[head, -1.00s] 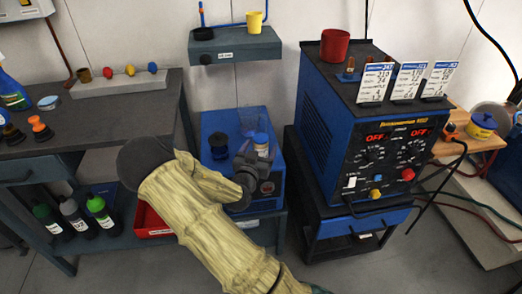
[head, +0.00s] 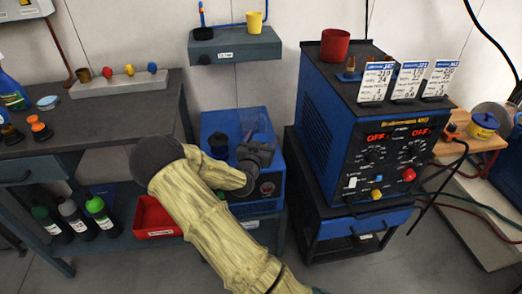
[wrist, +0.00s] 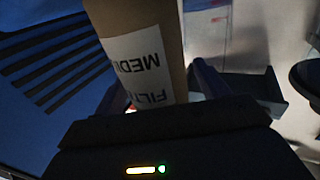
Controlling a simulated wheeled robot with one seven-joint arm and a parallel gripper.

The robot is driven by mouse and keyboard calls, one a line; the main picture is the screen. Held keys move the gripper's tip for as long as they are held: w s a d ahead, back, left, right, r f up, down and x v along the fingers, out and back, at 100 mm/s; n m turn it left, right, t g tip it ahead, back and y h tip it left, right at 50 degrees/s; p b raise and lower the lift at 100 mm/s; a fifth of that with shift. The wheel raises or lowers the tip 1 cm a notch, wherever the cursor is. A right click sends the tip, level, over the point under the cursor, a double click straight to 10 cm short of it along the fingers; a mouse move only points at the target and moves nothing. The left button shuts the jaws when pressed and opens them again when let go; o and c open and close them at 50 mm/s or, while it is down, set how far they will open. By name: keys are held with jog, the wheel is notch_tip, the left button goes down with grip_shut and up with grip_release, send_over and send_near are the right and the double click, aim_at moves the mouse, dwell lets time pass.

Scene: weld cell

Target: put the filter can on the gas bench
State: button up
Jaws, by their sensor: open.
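The filter can (wrist: 148,62) is a tan cylinder with a white label, partly readable as "FILT… MEDI…", in the wrist view. It sits between the fingers of my gripper (wrist: 165,92), which are open around it; I cannot tell whether either finger touches it. In the head view my gripper (head: 256,154) is over the blue machine (head: 214,120) on the low bench and hides the can. No readable label marks a gas bench; the dark-topped bench (head: 100,104) at left is one candidate, but I cannot tell.
A dark knob-like part (head: 218,146) stands on the blue machine, left of my gripper. A red tray (head: 155,218) and several bottles (head: 75,218) are on the lower shelf. The blue welder (head: 340,130) stands close at right. The left bench's front middle is bare.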

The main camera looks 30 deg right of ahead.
jog(key=shift+c, duration=0.4)
jog(key=c, duration=1.1)
notch_tip(320, 180, up, 10)
jog(key=shift+p, duration=1.2)
